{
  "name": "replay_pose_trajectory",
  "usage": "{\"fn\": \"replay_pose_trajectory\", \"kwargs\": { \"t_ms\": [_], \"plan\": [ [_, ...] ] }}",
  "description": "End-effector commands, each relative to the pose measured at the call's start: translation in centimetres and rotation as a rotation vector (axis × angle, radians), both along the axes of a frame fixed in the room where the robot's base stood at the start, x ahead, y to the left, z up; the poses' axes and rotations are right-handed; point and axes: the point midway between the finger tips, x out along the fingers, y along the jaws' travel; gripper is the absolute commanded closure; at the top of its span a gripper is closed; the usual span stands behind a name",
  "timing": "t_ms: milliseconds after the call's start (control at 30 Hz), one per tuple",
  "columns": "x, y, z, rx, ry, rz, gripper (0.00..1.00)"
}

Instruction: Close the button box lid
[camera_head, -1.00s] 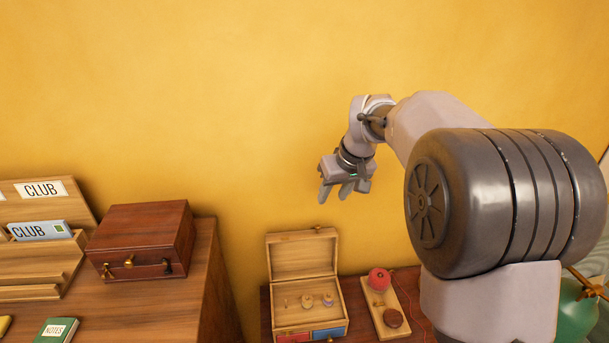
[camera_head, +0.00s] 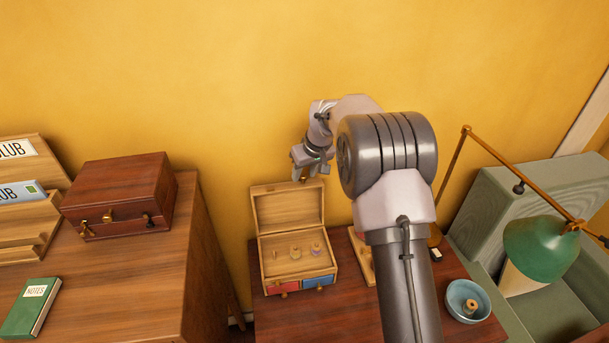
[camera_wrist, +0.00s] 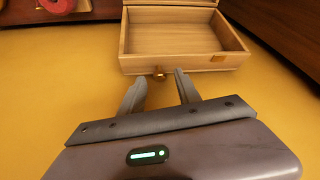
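The button box (camera_head: 297,290) is a small light-wood box with red and blue drawer fronts, standing on the dark red-brown table. Its lid (camera_head: 287,208) is open and stands up at the back, near the yellow wall; buttons or spools show inside the box. My gripper (camera_head: 309,177) is above the lid's top edge, toward its right. In the wrist view the lid (camera_wrist: 180,35) shows its hollow inside, with a small brass knob (camera_wrist: 158,74) on its edge. My gripper (camera_wrist: 158,78) is open and empty there, its fingertips close to the knob; contact cannot be told.
A dark wooden case (camera_head: 122,200) and green notebook (camera_head: 32,306) are on the higher desk at left. A tray (camera_head: 360,255) beside the box is partly hidden by my arm. A blue bowl (camera_head: 468,301) and green lamp (camera_head: 541,248) are at right.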

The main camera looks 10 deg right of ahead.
Motion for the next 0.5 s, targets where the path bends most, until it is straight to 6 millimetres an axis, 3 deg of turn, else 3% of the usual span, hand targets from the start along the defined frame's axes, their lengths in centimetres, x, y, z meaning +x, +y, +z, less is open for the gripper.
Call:
{"fn": "replay_pose_trajectory", "kwargs": {
  "t_ms": [300, 500],
  "plan": [
    [0.1, 0.06, -0.19, 0.0, 0.0, 0.0, 0.62],
    [0.09, 0.05, -0.19, 0.0, 0.0, 0.0, 1.0]
  ]
}}
